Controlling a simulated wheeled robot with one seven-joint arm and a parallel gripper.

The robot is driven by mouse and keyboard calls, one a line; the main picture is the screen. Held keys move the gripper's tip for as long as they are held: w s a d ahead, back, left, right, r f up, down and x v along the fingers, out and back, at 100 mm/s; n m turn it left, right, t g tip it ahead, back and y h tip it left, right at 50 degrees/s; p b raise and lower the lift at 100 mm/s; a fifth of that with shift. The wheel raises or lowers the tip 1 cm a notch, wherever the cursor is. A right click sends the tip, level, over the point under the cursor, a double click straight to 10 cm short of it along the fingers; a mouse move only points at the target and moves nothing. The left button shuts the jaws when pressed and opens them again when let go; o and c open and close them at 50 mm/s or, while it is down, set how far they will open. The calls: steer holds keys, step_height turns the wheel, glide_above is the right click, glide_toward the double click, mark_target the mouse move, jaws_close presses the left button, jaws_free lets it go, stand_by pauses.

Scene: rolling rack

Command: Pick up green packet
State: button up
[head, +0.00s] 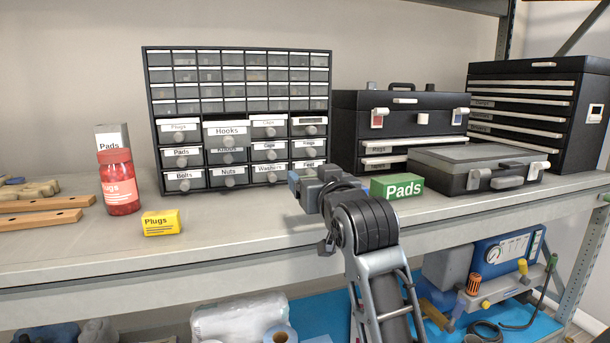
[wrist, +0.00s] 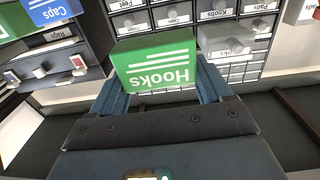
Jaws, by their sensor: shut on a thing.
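My gripper (wrist: 160,84) is shut on a green packet (wrist: 155,62), whose label reads "Hooks" upside down in the wrist view. The packet sits between the two blue-grey fingers. In the head view, my gripper (head: 312,188) is above the front of the shelf, before the drawer cabinet. A green box (head: 397,188) labelled "Pads" stands on the shelf just right of my gripper in the head view. I cannot make out the held packet there, and cannot tell whether these are the same thing.
The small-drawer cabinet (head: 240,105) stands behind my gripper. Black toolboxes (head: 365,105) and a grey case (head: 470,160) are to the right. A red jar (head: 119,183) and yellow box (head: 161,223) are left. A blue "Caps" box (wrist: 50,10) shows in the wrist view.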

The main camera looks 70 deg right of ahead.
steer(key=p+v, duration=1)
steer(key=shift+s+a+p, duration=0.2)
steer(key=shift+s+p, duration=0.15)
steer(key=shift+p, duration=0.05)
steer(key=w+a+f+n+t+y, duration=0.2)
steer(key=w+a+f+y, duration=0.15)
steer(key=w+f, duration=0.4)
steer(key=w+a+f+n+t+y, duration=0.2)
steer(key=w+a+f+n, duration=0.1)
steer(key=w+a+f, duration=0.4)
steer(key=w+a+f+n+t+y, duration=0.1)
steer(key=a+f+y, duration=0.3)
steer(key=a+f, duration=0.4)
steer(key=w+a+f+n+t+y, duration=0.1)
steer(key=w+a+f+n+y, duration=0.2)
steer(key=a+f, duration=0.6)
steer(key=shift+f+n+t+y, duration=0.35)
steer(key=shift+n+y, duration=0.25)
steer(key=shift+y, duration=0.15)
